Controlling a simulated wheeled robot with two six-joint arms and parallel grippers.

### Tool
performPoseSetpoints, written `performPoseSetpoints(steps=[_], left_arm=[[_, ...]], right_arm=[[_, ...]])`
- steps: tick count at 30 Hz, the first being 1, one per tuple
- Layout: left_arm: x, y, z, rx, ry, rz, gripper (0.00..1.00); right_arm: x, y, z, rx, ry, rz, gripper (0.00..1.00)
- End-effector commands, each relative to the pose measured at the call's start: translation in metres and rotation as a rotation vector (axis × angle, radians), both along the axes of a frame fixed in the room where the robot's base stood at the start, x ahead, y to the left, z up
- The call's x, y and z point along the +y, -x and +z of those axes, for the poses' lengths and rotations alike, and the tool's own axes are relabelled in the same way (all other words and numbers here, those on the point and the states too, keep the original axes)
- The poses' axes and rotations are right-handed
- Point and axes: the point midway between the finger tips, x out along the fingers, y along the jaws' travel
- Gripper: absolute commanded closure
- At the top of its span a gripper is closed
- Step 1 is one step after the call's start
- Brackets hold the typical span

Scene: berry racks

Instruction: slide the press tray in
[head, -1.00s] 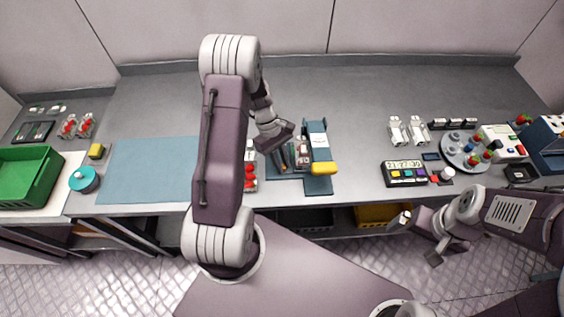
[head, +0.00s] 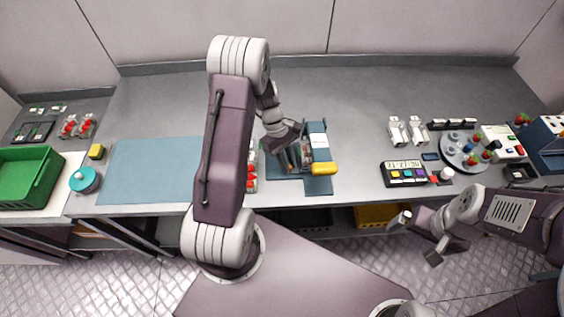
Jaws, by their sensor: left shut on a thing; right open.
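The press (head: 317,140) stands mid-bench, a blue and white device on a blue base plate (head: 319,185) with a yellow handle (head: 323,169) at its front right. The press tray (head: 304,157) is a small piece with reddish contents at the left side of the press. My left gripper (head: 292,158) is shut on the tray from its left, and its fingers partly hide it. I cannot tell how deep the tray sits in the press. My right gripper (head: 420,236) is open and empty, low in front of the bench's right part.
A blue mat (head: 150,170) and green crate (head: 28,178) lie to the left. A rack with red berries (head: 252,177) is partly behind my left arm. A timer (head: 404,173) and round turntable (head: 463,152) stand to the right. The back of the bench is clear.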

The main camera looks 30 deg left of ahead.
Motion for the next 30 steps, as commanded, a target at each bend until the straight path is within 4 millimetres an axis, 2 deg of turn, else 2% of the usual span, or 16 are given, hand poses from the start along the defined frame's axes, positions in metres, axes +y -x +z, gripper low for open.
performPoseSetpoints(steps=[1,5,14,15,17,26,30], left_arm=[[-0.007,-0.008,0.004,-0.009,-0.002,-0.003,1.0],[-0.02,-0.015,0.004,-0.01,-0.002,0.0,1.0],[-0.022,-0.017,0.003,-0.012,-0.001,0.003,1.0],[-0.022,-0.017,0.003,-0.012,-0.001,0.003,0.74],[-0.022,-0.017,0.003,-0.011,-0.001,0.002,0.6],[-0.022,-0.015,0.002,-0.006,-0.001,0.001,0.6],[-0.015,-0.018,0.018,-0.011,-0.002,0.001,0.6]], right_arm=[[0.0,0.0,0.004,0.0,0.0,0.0,0.0],[0.0,0.0,0.005,0.0,0.0,0.0,0.0],[0.0,0.0,0.005,0.0,0.0,0.0,0.0],[0.0,0.0,0.005,0.0,0.0,0.0,0.0],[0.0,0.0,0.005,0.0,0.0,0.0,0.0],[0.0,0.0,0.004,0.0,0.0,0.0,0.0],[0.0,0.0,0.002,0.0,0.0,0.0,0.0]])
